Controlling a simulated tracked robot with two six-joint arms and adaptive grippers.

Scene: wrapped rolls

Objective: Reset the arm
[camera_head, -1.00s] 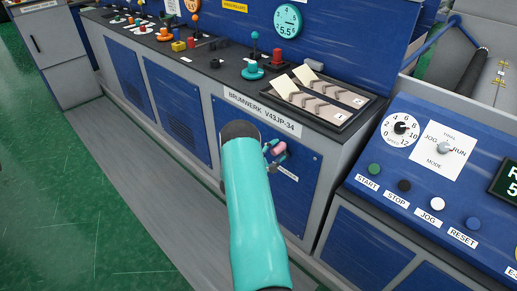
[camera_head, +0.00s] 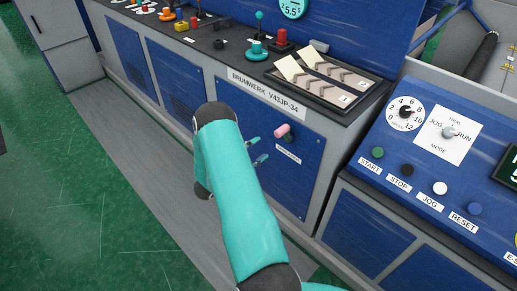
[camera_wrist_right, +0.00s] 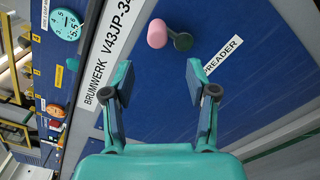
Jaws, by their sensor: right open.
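My right arm (camera_head: 235,195) reaches forward over the floor toward the blue machine front. My right gripper (camera_head: 259,149) is open and empty, its two fingers apart just left of and below a pink knob (camera_head: 283,130) on a short dark lever. In the right wrist view the open right gripper (camera_wrist_right: 158,80) has nothing between its fingers. The pink knob (camera_wrist_right: 157,34) sits ahead of the fingertips, clear of them, with its dark pivot (camera_wrist_right: 183,42) to the right. My left gripper is not in view.
A long blue and grey machine (camera_head: 178,78) carries coloured knobs and a sample tray (camera_head: 330,85) on its top. A control panel (camera_head: 435,165) with a dial and buttons stands at the right. Green floor (camera_head: 120,215) at the left is open.

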